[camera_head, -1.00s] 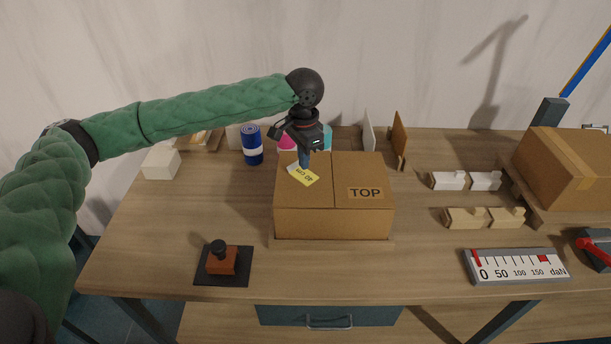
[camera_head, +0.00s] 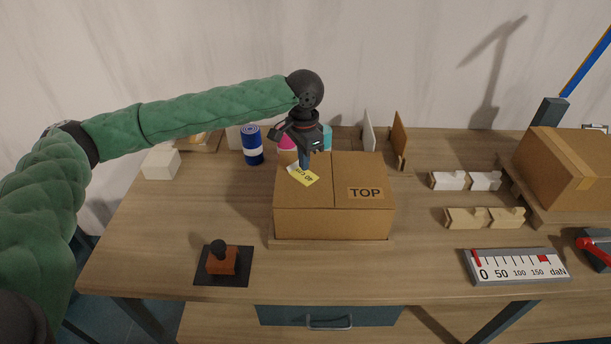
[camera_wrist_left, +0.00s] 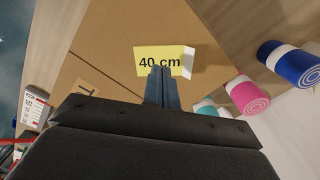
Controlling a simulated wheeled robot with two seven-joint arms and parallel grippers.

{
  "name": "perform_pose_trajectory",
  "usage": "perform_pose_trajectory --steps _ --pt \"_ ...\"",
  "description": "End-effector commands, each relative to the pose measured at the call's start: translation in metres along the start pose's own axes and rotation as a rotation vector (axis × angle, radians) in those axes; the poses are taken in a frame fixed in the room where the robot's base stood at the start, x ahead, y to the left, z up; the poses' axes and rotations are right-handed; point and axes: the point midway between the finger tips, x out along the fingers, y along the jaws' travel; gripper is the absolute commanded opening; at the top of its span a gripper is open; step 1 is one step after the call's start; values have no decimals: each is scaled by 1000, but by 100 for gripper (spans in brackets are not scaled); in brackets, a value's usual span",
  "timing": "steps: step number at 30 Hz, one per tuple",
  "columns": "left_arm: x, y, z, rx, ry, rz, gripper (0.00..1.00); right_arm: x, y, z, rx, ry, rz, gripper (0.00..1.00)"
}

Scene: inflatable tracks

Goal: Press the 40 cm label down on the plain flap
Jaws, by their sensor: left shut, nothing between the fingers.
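The yellow 40 cm label (camera_head: 304,177) lies on the plain left flap (camera_head: 291,196) of the cardboard box (camera_head: 330,222). It lies at an angle, and its white end is beside my fingers. In the left wrist view the label (camera_wrist_left: 150,58) shows its text and the white strip at its right end. My left gripper (camera_head: 304,167) is shut and empty, pointing down, with its fingertips at the label's edge. In the wrist view the fingertips (camera_wrist_left: 161,72) overlap the label's lower edge; I cannot tell how firmly they touch. My right gripper is not in view.
The other flap reads TOP (camera_head: 365,193). A stamp (camera_head: 222,261) on a dark pad stands front left. Blue (camera_head: 252,145), pink and teal rolls stand behind the box. A gauge (camera_head: 516,267) and wooden holders are at right.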

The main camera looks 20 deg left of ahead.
Motion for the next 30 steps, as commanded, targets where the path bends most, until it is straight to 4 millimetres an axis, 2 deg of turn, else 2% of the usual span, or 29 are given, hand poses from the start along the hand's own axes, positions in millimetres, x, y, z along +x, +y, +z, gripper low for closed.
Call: perform_pose_trajectory --steps 30 --pt "17 0 0 0 0 0 0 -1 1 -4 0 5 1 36"
